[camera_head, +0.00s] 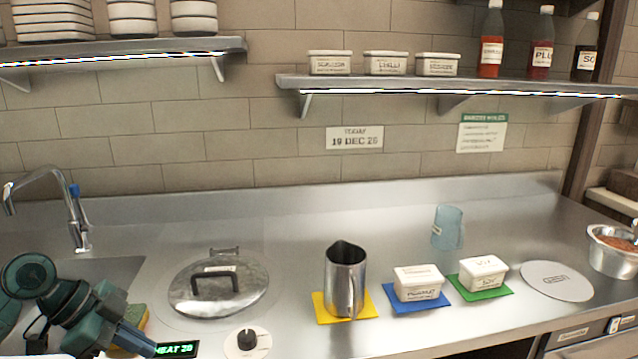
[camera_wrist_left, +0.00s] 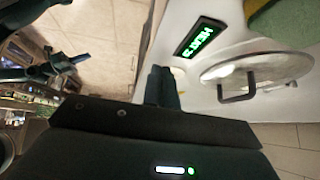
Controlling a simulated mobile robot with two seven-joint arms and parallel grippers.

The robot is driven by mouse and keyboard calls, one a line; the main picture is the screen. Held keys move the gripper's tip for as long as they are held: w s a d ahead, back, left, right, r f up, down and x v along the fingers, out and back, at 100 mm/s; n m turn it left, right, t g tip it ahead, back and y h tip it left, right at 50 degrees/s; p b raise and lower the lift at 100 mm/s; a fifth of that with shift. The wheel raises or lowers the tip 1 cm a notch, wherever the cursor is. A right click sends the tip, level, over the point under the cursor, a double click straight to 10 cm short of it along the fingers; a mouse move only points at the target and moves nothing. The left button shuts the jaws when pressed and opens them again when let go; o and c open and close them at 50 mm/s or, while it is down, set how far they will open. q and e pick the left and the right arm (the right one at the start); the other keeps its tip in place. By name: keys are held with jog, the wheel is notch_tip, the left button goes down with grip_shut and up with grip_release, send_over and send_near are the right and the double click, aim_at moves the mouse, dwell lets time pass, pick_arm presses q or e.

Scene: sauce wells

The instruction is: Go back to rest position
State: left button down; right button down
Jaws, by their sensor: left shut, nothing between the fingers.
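My left gripper (camera_head: 138,342) is at the lower left in the head view, beside the green "HEAT" display (camera_head: 176,349) at the counter's front edge. It is shut and holds nothing. In the left wrist view its dark fingers (camera_wrist_left: 163,88) are together in front of the white counter front, with the display (camera_wrist_left: 200,38) above right of them.
A lidded round well (camera_head: 218,284) and a black knob (camera_head: 247,340) are right of my gripper. A steel jug (camera_head: 346,278) stands on a yellow mat (camera_head: 322,309). White tubs stand on a blue mat (camera_head: 391,297) and a green mat (camera_head: 463,290). A sink tap (camera_head: 75,215) is behind.

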pick_arm(q)
jog(key=s+d+f+n+y, duration=0.25)
jog(key=s+d+f, duration=0.25)
jog(key=f, duration=0.3)
jog(key=s+d+f+n+y, duration=0.1)
jog(key=s+d+f+n, duration=0.2)
jog(key=s+d+f, duration=0.4)
jog(key=s+f+n+y, duration=0.1)
jog(key=s+n+y, duration=0.2)
jog(key=s+n, duration=0.5)
jog(key=w+d+f+m+t+h+p, duration=0.2)
jog(key=w+d+f+t+h+p, duration=0.1)
jog(key=w+d+t, duration=0.2)
jog(key=shift+w+d+f+t, duration=0.25)
jog(key=shift+d+t, duration=0.1)
jog(key=shift+t, duration=0.95)
